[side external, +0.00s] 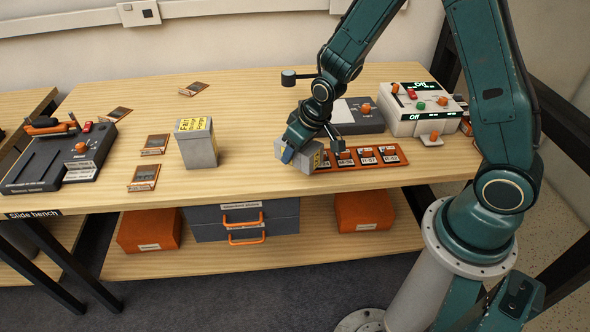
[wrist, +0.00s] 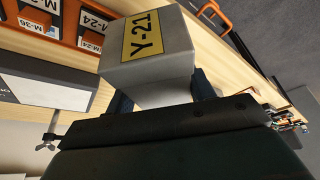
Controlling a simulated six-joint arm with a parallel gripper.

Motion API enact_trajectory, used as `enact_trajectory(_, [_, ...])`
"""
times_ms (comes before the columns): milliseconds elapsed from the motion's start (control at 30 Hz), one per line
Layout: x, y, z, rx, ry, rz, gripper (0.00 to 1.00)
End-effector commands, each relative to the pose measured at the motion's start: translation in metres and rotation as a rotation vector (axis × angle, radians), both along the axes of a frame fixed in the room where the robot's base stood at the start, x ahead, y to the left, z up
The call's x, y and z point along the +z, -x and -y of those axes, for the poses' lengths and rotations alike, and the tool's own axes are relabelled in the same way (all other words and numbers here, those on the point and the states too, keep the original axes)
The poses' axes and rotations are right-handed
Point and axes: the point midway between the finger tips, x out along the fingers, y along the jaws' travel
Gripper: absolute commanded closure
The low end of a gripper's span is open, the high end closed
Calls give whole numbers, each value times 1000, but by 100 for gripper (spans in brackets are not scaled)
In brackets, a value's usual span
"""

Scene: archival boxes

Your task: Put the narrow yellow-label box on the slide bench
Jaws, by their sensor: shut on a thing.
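My gripper (side external: 288,153) is shut on a pale grey box (side external: 300,156) at the front of the wooden bench. The wrist view shows this box (wrist: 155,50) between the fingers, with a yellow label reading Y-21. In the side view it is tilted, beside the orange strip; whether it touches the bench top cannot be told. A second grey box (side external: 198,148) with a yellow label stands upright on the bench, left of my gripper.
An orange strip of labelled slots (side external: 355,167) lies right of the held box. A white device (side external: 420,108) and a grey device (side external: 358,117) stand behind it. A dark machine (side external: 60,160) and several small slide cards (side external: 145,177) are at left. Bare wood lies between the upright box and my gripper.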

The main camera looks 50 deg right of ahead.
Motion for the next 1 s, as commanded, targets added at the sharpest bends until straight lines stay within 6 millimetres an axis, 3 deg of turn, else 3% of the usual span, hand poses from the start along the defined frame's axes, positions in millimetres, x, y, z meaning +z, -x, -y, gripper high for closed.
enact_trajectory(367, [4, -23, 7, 128, 4, -52, 76])
enact_trajectory(1000, [19, -91, 29, 572, 83, -258, 76])
